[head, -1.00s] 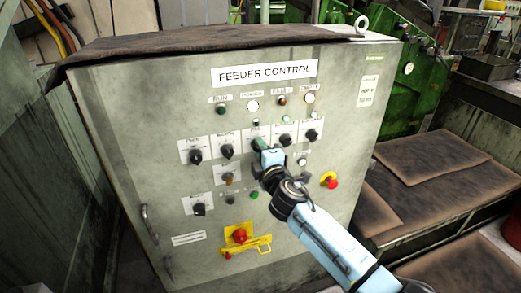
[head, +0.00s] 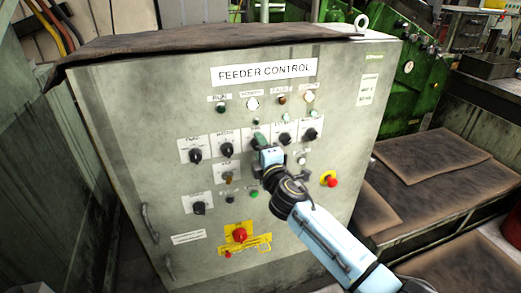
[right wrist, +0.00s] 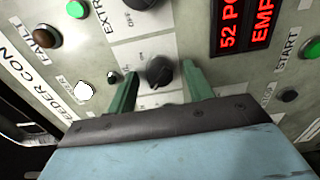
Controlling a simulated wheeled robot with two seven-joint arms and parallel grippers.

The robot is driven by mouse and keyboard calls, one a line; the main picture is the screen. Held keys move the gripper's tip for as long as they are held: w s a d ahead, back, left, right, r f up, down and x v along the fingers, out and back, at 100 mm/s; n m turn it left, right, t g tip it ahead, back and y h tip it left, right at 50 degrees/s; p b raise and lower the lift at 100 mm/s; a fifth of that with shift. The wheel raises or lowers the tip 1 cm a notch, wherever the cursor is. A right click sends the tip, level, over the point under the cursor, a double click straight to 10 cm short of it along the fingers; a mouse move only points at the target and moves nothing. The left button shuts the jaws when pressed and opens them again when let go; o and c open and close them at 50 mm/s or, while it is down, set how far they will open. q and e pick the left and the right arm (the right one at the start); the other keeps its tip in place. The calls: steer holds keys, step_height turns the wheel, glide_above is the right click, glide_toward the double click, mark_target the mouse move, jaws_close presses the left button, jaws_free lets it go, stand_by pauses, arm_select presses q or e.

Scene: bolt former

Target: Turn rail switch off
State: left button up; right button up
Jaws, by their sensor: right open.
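The grey FEEDER CONTROL cabinet (head: 120,130) carries a row of black rotary switches. My right gripper (head: 260,141) is at the middle of that row and covers its middle switch in the head view. In the right wrist view a black switch knob (right wrist: 159,74) sits between the two green fingers of the right gripper (right wrist: 160,67). The fingers are apart, one on each side of the knob. I cannot tell whether they touch it. The label of this switch is not readable, so I cannot confirm which switch is the rail switch. My left gripper is out of view.
Neighbouring knobs (head: 227,149) and (head: 285,139) are close on both sides. A red button on a yellow ring (head: 331,182) is at right; another red button (head: 239,235) is low on the panel. Brown-covered platforms (head: 440,160) stand to the right.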

steer(key=p+v, duration=0.1)
steer(key=v, duration=1.2)
steer(key=shift+s+p, duration=0.15)
steer(key=shift+p, duration=0.15)
